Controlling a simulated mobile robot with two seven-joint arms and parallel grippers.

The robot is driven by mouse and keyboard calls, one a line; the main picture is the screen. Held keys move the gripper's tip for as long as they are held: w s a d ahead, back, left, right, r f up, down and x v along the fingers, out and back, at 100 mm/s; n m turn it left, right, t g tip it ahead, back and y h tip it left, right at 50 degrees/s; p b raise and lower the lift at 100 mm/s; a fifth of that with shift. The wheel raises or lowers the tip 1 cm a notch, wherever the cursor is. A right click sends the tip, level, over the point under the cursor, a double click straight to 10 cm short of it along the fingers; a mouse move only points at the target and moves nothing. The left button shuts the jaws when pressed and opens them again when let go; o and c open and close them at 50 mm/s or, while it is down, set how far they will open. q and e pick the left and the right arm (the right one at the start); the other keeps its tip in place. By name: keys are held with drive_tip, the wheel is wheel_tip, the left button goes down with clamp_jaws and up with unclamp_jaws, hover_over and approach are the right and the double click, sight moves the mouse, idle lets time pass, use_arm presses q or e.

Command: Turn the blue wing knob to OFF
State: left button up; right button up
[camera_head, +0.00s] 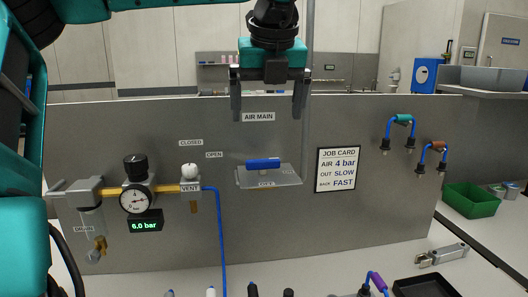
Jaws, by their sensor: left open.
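The blue wing knob (263,164) lies horizontal on the grey panel (345,235), below the AIR MAIN label (258,117). A pale see-through plate (285,180) sits around or just under it, with a small label that is too small to read. My left gripper (267,112) hangs above the knob in the picture, fingers pointing down, spread apart and empty. It appears clear of the knob. My right gripper is not in view.
To the left are a pressure gauge (135,201), a black knob (135,165), a VENT valve (190,174) and a display reading 6.0 bar (145,226). A job card (338,170) is right of the knob. Blue hose loops (388,126) and a green bin (470,201) are farther right.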

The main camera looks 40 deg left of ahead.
sight(263, 159)
use_arm(q)
drive_tip(key=x, duration=1.1)
drive_tip(key=shift+f+p, duration=0.25)
drive_tip(key=shift+p, duration=0.1)
drive_tip(key=c, duration=1.1)
